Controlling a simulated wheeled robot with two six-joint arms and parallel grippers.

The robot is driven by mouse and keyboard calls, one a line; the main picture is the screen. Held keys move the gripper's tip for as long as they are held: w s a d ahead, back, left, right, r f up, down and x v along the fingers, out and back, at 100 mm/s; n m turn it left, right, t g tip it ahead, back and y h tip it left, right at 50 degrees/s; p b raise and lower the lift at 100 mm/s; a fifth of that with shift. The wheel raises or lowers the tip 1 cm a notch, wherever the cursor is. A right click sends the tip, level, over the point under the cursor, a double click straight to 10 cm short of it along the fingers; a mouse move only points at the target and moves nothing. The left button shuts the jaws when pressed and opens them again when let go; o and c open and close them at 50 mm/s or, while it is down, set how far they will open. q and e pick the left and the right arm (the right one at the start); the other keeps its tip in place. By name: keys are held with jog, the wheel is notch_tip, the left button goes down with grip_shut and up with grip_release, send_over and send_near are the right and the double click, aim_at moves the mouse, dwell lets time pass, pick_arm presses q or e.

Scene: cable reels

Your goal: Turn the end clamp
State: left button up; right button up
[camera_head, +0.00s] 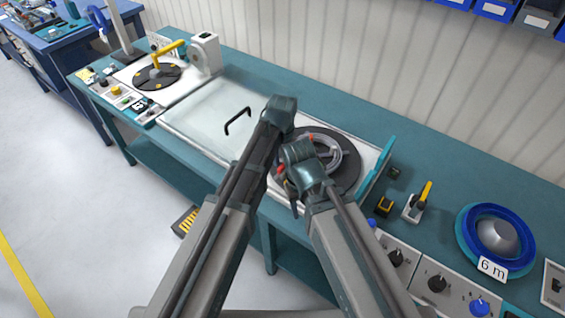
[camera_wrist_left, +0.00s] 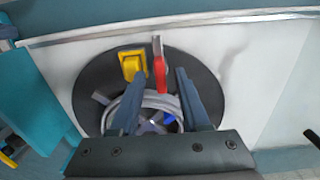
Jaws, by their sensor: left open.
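A dark round disc (camera_head: 346,172) with a grey cable coil lies on the white bench panel. In the left wrist view the disc (camera_wrist_left: 95,75) carries an upright red lever (camera_wrist_left: 160,65) next to a yellow block (camera_wrist_left: 131,65) near its rim, apparently the clamp. The grey coil (camera_wrist_left: 160,100) lies below them. The red lever shows beyond the gap between the fingers, and nothing is held. In the head view my arms hide part of the disc. I cannot make out my right gripper.
A white lid (camera_head: 215,115) with a black handle lies left of the disc. A second dark disc (camera_head: 157,76) with a yellow arm stands farther left. A blue reel (camera_head: 496,240) marked 6 m and knob panels are at the right. A teal bar (camera_head: 376,170) borders the disc.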

aim_at(283, 165)
pick_arm(q)
jog(key=shift+r, duration=0.1)
notch_tip(283, 165, up, 14)
jog(key=p, duration=1.4)
jog(key=shift+f, duration=0.2)
jog(key=s+a+f+n+b, duration=0.1)
jog(key=s+a+f+b, duration=0.2)
jog(key=s, duration=0.5)
jog(key=s+a+f+n+y+b, duration=0.1)
jog(key=s+a+f+n+b, duration=0.1)
jog(key=s, duration=0.6)
jog(key=shift+s+a+f+n+b, duration=0.35)
jog(key=shift+a+f+b, duration=0.25)
jog(key=shift+b, duration=0.15)
